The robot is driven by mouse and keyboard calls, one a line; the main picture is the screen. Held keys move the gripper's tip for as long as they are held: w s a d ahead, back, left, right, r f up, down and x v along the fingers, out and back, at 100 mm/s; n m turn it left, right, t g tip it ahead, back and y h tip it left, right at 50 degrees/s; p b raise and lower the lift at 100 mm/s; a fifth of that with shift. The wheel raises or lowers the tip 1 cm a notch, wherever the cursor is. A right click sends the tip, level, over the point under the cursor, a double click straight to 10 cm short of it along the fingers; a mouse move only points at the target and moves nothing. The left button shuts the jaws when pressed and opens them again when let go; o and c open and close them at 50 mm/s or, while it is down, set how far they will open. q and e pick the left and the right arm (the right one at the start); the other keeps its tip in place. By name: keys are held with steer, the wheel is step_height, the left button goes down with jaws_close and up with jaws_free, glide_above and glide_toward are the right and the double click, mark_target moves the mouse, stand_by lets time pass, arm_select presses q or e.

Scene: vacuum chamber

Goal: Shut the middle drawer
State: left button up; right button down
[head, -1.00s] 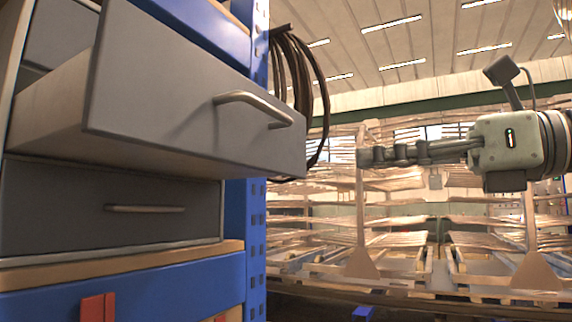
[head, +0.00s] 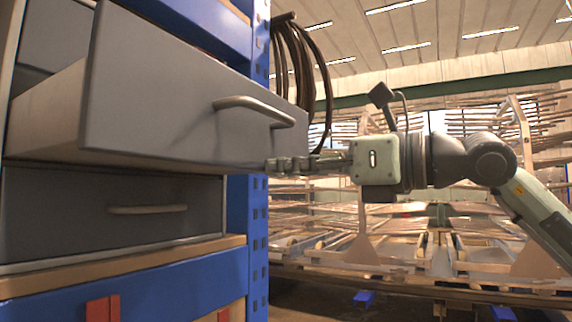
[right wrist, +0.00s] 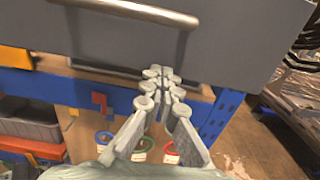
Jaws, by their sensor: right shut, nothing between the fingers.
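The middle drawer (head: 170,95) is grey and stands pulled well out of the cabinet, with its bar handle (head: 254,110) on the front. Its front also fills the top of the right wrist view (right wrist: 235,45). My right gripper (head: 270,165) is shut and empty, with its fingertips at the lower right part of the drawer front, below and right of the handle. In the right wrist view the fingertips (right wrist: 160,72) overlap the front's lower edge; I cannot tell if they touch it. My left gripper is not in view.
The lower drawer (head: 60,215) is shut, and another grey drawer (head: 52,32) sits above, set back. A blue rack post (head: 258,225) stands right of the cabinet. Dark cable coils (head: 325,85) hang behind the drawer. In the right wrist view coloured tape rolls (right wrist: 172,153) lie below.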

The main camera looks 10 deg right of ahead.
mark_target(194, 171)
steer(key=shift+a, duration=0.1)
steer(key=x, duration=1.7)
steer(key=shift+w+a, duration=0.2)
steer(key=shift+w, duration=0.05)
steer(key=shift+d+f, duration=0.1)
